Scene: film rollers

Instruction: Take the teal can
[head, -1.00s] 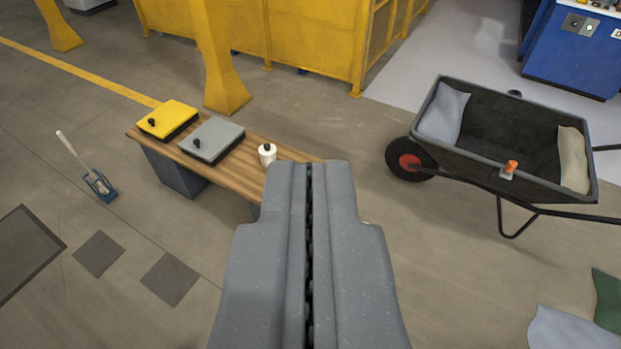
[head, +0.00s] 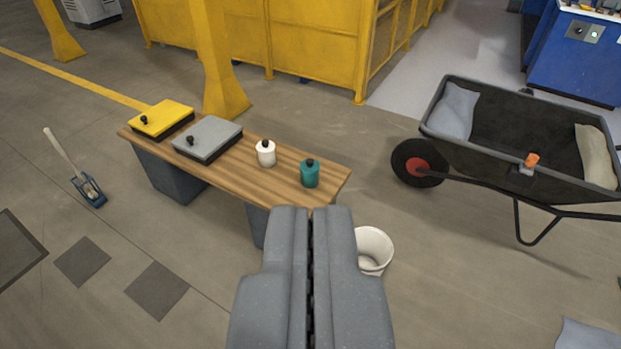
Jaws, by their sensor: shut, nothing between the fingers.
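The teal can (head: 310,175) with a dark knob on top stands upright near the right end of a wooden bench (head: 222,180). My gripper (head: 312,210) is shut and empty, its fingertips below the can in the picture. The can and the gripper appear apart. The can is in full view, and the gripper covers part of the floor and the bench's front right corner.
A white can (head: 266,154), a grey box (head: 208,139) and a yellow box (head: 162,119) stand left of the teal can. A white bucket (head: 374,249) is on the floor by the bench's right end. A wheelbarrow (head: 470,170) stands to the right.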

